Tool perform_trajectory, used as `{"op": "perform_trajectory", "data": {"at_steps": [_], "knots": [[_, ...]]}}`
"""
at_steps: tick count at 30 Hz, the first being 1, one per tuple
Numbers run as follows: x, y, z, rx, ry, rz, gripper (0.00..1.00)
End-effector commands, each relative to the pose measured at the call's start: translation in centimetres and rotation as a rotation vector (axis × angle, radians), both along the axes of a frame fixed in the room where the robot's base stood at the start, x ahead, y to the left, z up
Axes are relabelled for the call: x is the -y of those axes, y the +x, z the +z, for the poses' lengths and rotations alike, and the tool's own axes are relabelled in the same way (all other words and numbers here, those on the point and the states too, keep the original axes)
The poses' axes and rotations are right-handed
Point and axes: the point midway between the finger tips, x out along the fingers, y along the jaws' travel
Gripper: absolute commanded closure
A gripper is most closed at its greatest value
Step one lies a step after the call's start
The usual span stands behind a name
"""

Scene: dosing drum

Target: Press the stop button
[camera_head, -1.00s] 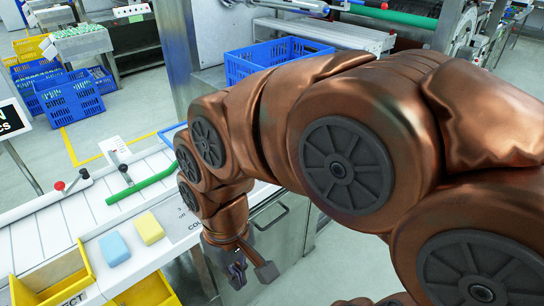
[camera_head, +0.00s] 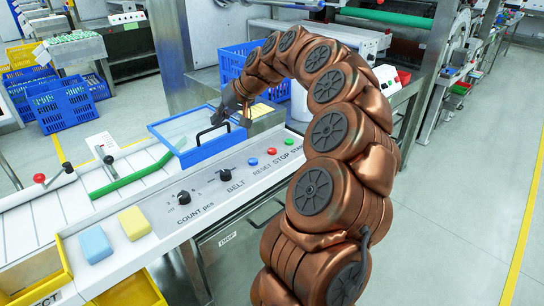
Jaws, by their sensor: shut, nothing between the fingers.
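The stop button is a small red button (camera_head: 272,151) on the grey control panel (camera_head: 222,203), above the printed word STOP. A blue button (camera_head: 253,161) sits to its left by RESET, and a green button (camera_head: 289,141) to its right by START. My gripper (camera_head: 230,114) is shut and empty. In the picture it is up and left of the red button, over the far part of a blue-framed clear cover (camera_head: 192,154). It is apart from the button. Whether it touches the cover's frame cannot be told.
The cover has a black handle (camera_head: 212,131) near my gripper. Two black knobs (camera_head: 184,197) (camera_head: 225,175) stand on the panel left of the buttons. Blue and yellow blocks (camera_head: 95,245) (camera_head: 134,223) lie at the left. My arm arches over the panel's right end.

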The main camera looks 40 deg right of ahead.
Motion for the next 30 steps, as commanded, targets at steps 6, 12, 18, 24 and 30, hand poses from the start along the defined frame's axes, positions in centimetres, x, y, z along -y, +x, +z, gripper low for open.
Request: {"op": "perform_trajectory", "data": {"at_steps": [6,12,18,24,30], "knots": [[11.3,0.1,-4.1,0.047,0.006,-0.195,1.00],[17.8,-1.3,-6.6,0.061,-0.005,-0.310,1.00],[20.0,-2.1,-7.2,0.066,-0.011,-0.350,1.00],[20.1,-2.1,-7.2,0.066,-0.012,-0.351,1.00],[20.0,-2.1,-7.3,0.065,-0.011,-0.350,1.00]]}}
